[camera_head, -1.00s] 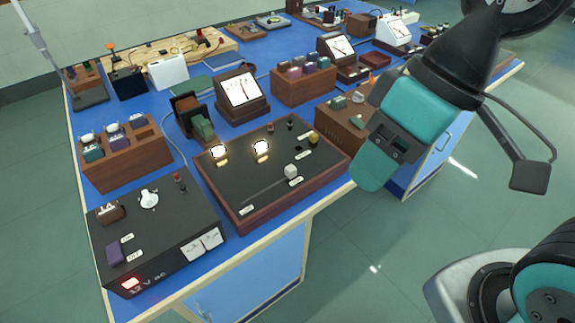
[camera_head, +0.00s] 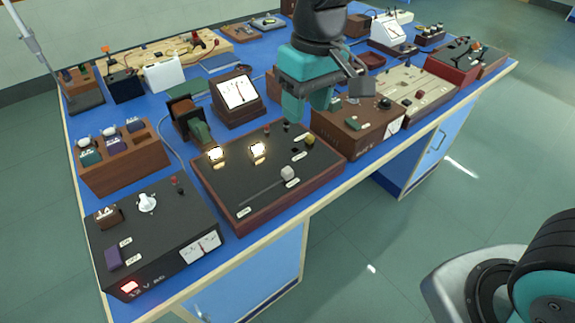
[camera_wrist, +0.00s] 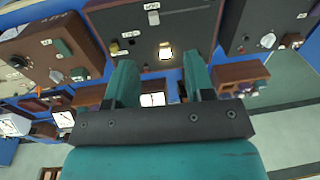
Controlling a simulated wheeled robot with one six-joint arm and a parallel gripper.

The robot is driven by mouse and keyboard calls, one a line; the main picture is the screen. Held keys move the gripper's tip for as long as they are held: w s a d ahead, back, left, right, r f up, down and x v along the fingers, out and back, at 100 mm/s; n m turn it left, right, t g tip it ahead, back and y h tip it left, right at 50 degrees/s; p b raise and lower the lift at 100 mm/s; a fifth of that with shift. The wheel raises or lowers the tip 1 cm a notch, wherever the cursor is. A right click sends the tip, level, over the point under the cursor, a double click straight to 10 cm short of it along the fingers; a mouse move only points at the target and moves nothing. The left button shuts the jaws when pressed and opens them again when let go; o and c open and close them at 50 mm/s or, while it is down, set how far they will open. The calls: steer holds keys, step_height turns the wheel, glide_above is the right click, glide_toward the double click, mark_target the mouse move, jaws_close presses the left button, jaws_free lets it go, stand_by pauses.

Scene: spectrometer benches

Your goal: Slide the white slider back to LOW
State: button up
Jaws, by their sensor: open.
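The white slider (camera_head: 287,173) is a small pale block on a dark, wood-framed panel (camera_head: 225,190). It sits at the right end of a thin slot that runs toward the lower left. A small label lies at each end of the slot; I cannot read them. In the wrist view a small white block (camera_wrist: 153,18), apparently the slider, shows near the top. My gripper (camera_head: 308,106) is above the back edge of the panel, beyond the slider and apart from it. Its two teal fingers are spread and empty, also in the wrist view (camera_wrist: 160,80).
Two lit bulbs (camera_head: 257,150) and a yellow knob (camera_head: 309,140) stand on the same panel. A black power supply (camera_head: 160,250) is at front left. A wooden box with knobs (camera_head: 355,130) is to the right. A meter (camera_head: 237,95) stands behind.

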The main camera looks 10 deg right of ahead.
steer(key=h, duration=0.1)
glide_toward(288, 170)
step_height(288, 170, down, 10)
steer(key=shift+r+p, duration=0.25)
steer(key=shift+p, duration=0.5)
jaws_close()
